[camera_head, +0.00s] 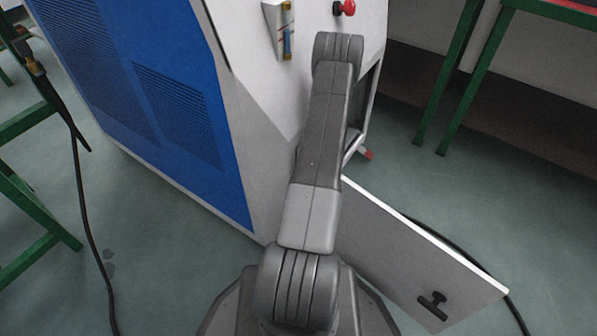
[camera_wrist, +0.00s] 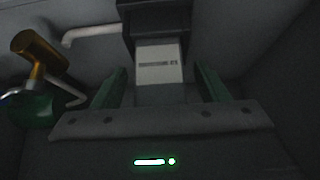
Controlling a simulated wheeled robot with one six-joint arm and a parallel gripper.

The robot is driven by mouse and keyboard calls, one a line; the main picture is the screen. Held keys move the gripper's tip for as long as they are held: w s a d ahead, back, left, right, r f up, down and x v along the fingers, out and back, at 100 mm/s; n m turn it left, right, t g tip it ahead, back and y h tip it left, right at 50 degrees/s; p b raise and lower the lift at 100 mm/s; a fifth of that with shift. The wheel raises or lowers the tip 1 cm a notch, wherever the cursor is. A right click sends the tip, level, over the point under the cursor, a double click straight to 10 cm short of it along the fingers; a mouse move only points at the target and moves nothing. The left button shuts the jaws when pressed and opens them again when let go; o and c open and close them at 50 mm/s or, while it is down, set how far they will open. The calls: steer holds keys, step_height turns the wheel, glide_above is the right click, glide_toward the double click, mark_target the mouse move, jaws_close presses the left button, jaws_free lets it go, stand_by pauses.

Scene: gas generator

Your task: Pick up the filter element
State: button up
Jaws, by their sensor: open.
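In the wrist view, a dark block with a pale, labelled face (camera_wrist: 158,65) is at the upper middle. It may be the filter element, but the dim light leaves this unsure. My gripper (camera_wrist: 160,85) is open, with one green finger to the left and one to the right of the pale face in the picture. I see no clear contact, and the depth between them is hard to judge. In the head view my gripper is hidden behind my arm and the cabinet side.
A brass-coloured cylinder (camera_wrist: 38,52) and a pale pipe (camera_wrist: 92,34) are at the left inside the dark space. The blue and white generator cabinet (camera_head: 185,110) has an opening (camera_head: 372,90) on its right. Green frames (camera_head: 462,75) stand nearby.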

steer(key=c, duration=1.1)
steer(key=shift+r, duration=0.1)
